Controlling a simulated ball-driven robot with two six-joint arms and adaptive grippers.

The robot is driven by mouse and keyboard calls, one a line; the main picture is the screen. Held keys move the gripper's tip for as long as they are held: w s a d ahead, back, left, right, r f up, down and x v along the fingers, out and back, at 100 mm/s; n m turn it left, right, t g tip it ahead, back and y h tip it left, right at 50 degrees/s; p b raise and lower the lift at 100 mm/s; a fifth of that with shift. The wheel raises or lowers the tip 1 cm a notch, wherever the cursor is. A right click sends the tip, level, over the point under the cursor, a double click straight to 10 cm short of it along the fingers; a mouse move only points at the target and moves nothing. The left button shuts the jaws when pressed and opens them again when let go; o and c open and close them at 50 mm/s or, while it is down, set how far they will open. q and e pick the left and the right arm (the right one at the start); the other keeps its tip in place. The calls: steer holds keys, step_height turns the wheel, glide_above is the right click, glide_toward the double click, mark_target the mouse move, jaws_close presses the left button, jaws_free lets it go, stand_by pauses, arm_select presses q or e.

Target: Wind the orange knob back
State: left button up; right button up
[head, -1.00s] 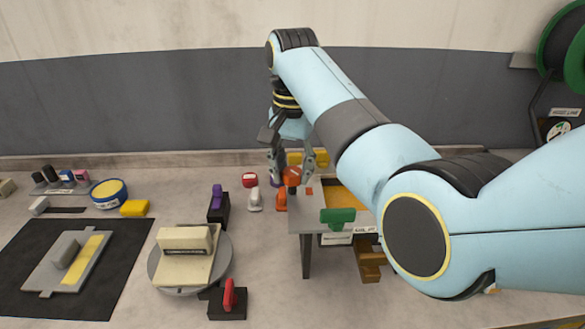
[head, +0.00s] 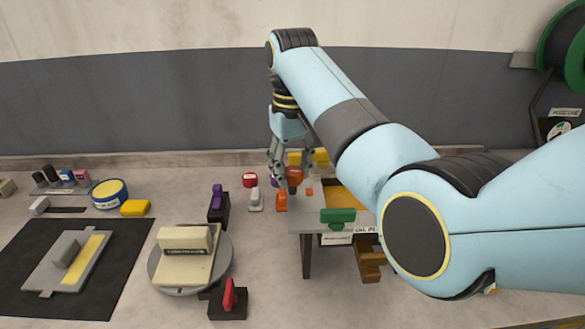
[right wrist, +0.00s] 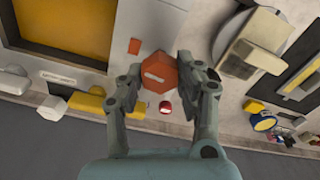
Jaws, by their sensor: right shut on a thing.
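The orange knob (head: 294,177) stands on the left end of a grey raised table (head: 306,222) in the head view. In the right wrist view the knob (right wrist: 158,73) is a six-sided orange block with a pale mark on its face. My right gripper (right wrist: 163,75) points down over it, with one finger on each side, and is shut on it. In the head view the right gripper (head: 290,172) partly covers the knob. My left gripper is in neither view.
A green handle (head: 338,217) is at the table's front. My right arm hides the area to the right.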

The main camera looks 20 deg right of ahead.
steer(key=shift+n, duration=0.4)
steer(key=o, duration=1.1)
steer(key=shift+w, duration=0.1)
steer(key=shift+o, duration=0.2)
